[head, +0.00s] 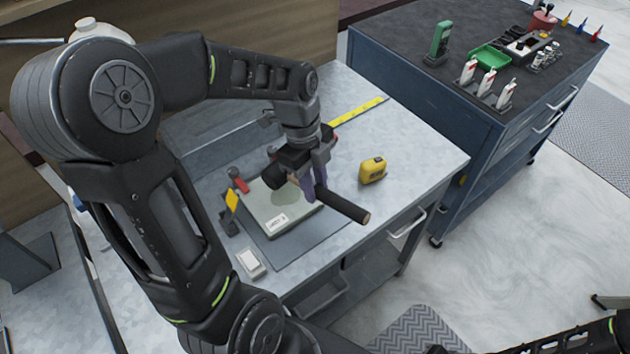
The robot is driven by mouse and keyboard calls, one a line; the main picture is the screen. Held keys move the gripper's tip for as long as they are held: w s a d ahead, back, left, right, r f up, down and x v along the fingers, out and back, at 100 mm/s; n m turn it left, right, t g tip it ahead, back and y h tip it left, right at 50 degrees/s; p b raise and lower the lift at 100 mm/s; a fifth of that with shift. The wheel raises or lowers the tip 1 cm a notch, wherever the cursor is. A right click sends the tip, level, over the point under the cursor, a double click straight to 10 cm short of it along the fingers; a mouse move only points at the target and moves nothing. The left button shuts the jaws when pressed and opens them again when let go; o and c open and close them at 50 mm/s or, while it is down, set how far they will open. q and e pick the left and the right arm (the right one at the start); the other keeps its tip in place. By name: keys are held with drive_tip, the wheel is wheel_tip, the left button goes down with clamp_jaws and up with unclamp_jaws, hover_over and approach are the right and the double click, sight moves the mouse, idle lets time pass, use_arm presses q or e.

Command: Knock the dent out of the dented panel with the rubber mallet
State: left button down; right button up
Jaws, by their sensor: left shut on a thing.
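The dented panel (258,213) is a pale grey-green plate with a white label, lying on a dark mat on the metal workbench. A rounder, darker patch shows on it near the gripper. My left gripper (312,182) is over the panel's right part and shut on the rubber mallet. The mallet's dark handle (345,206) sticks out to the lower right and ends in a tan tip. A dark rounded part at the gripper's left looks like the mallet head; I cannot tell if it touches the panel. My right gripper is out of view.
Red-handled clamps (239,181) and a yellow tag (231,200) stand at the panel's left edge. A yellow tape measure (373,171) sits right of it, a white box (250,262) in front.

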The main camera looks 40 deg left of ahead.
use_arm(q)
drive_tip(key=shift+f+b, duration=1.4)
drive_tip(key=shift+f, duration=0.9)
wheel_tip(320, 180, up, 6)
drive_tip(key=p, duration=0.4)
